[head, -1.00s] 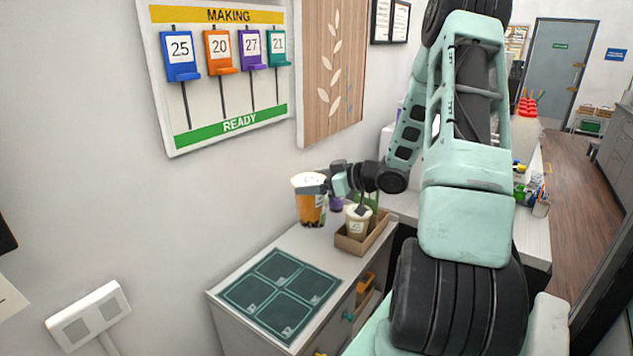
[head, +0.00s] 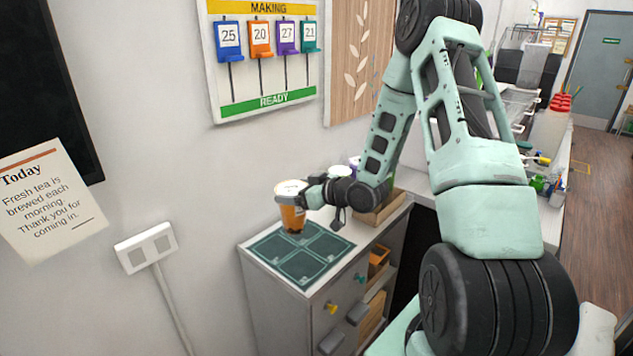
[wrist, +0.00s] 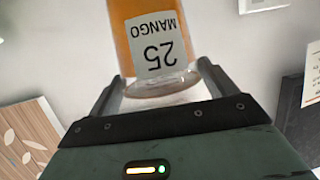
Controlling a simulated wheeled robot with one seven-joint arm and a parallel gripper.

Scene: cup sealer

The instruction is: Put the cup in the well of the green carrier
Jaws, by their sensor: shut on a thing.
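The cup (head: 292,216) holds an orange drink under a pale lid. In the wrist view the cup (wrist: 140,38) appears upside down, with a label reading MANGO 25. My gripper (head: 304,197) is shut on the cup near its lid, one finger on each side in the wrist view (wrist: 160,85). In the head view the cup looks upright and overlaps the back of a dark green four-panel mat (head: 303,255); I cannot tell its height above it. No green carrier with a well is clearly visible; the area behind my wrist is partly hidden.
A cardboard tray (head: 386,212) stands right of the mat, partly hidden by my arm. The cabinet (head: 280,310) has handles and open shelves in front. The wall behind carries a numbered board (head: 265,60) and a socket box (head: 146,247).

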